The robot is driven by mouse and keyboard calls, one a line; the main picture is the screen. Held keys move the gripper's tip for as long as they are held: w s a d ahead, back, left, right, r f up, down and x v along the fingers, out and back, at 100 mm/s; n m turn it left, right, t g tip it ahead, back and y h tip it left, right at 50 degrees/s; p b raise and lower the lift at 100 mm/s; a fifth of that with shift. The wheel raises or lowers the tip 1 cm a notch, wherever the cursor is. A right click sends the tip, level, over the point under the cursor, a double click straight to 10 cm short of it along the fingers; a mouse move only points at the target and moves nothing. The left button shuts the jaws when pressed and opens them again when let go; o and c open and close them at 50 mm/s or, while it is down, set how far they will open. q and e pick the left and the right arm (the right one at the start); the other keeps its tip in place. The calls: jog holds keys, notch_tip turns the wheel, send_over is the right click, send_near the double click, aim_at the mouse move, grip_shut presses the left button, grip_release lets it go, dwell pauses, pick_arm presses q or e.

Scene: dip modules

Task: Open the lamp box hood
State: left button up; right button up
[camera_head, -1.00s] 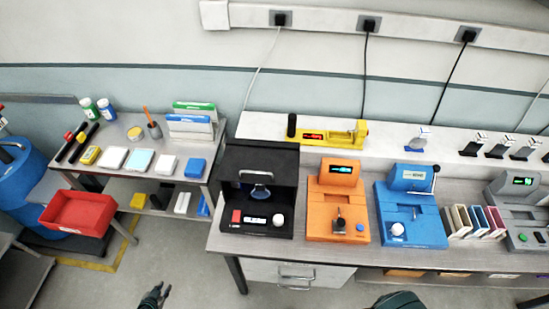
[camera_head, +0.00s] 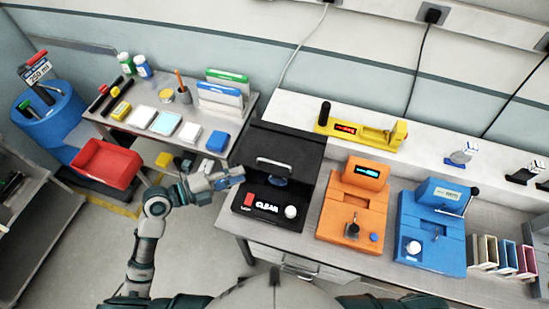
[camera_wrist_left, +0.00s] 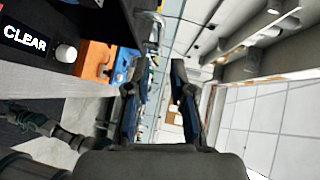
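The black lamp box (camera_head: 272,175) stands at the left end of the main bench. Its hood (camera_head: 285,140) has a grey bar handle (camera_head: 275,166) across the front. Below the handle are a round lens-like part, a red button, a display reading CLEAR (camera_head: 267,208) and a white knob (camera_head: 291,212). My left gripper (camera_head: 238,176) is just left of the box, near handle height, apart from the handle. In the left wrist view its two fingers (camera_wrist_left: 158,95) are spread with nothing between them. The CLEAR display (camera_wrist_left: 25,39) also shows there at upper left. My right gripper is out of view.
An orange device (camera_head: 355,205) and a blue device (camera_head: 435,225) stand right of the box. A yellow device (camera_head: 362,133) lies on the ledge behind. A side table (camera_head: 150,105) with bottles and boxes is at left, with a red bin (camera_head: 105,163) below it.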

aim_at(273, 162)
pick_arm(q)
jog(key=p+x, duration=0.3)
jog(key=x, duration=0.7)
jog(key=shift+w+d+f, duration=0.1)
jog(key=shift+w+d, duration=0.15)
jog(key=shift+w, duration=0.05)
jog(key=shift+w+d+f, duration=0.2)
jog(key=shift+w+d, duration=0.05)
jog(key=shift+d, duration=0.3)
jog(key=shift+a, duration=0.1)
jog(key=shift+a, duration=0.1)
grip_shut()
